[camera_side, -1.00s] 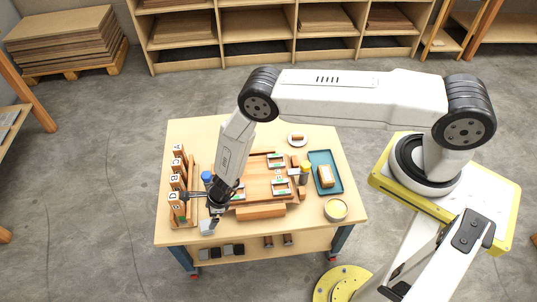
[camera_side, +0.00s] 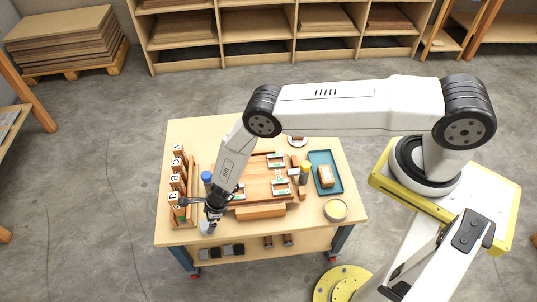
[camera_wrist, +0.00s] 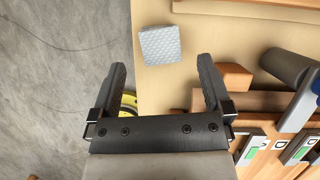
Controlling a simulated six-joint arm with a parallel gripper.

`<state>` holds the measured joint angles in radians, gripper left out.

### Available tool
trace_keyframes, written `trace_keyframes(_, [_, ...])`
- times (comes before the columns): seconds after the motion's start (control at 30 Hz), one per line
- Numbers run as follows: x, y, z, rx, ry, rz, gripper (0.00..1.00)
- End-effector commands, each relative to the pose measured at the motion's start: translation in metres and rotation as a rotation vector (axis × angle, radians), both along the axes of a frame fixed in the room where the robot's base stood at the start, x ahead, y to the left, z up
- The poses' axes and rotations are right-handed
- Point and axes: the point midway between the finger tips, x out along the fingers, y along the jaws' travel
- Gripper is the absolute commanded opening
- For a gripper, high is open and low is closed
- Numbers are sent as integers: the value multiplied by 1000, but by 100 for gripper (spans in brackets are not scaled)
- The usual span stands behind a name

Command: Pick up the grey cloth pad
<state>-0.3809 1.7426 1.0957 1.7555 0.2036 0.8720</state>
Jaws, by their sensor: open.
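The grey cloth pad (camera_wrist: 160,45) is a light grey, textured square lying flat near the table's edge in the wrist view. In the side view it is a small pale patch (camera_side: 207,227) at the front left of the table, partly covered by my gripper. My gripper (camera_wrist: 161,68) is open and empty, its two dark fingers spread. In the wrist view the pad shows beyond the fingertips, between their lines and apart from both. In the side view my gripper (camera_side: 213,214) is close above the pad; the exact gap is hard to tell.
A wooden rack with lettered blocks (camera_side: 176,170) stands at the left. A blue-capped bottle (camera_side: 207,177) is close behind my gripper. A wooden fixture (camera_side: 256,190) fills the middle. An orange-brown block (camera_wrist: 235,77) lies right of the pad. A teal tray (camera_side: 337,183) and bowl (camera_side: 336,210) are farther right.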

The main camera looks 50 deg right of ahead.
Motion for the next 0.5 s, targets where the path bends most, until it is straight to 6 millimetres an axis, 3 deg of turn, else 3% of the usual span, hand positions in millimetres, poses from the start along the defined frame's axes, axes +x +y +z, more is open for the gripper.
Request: trace_keyframes(0.5, [5, 7, -25, -1, 0, 1, 100])
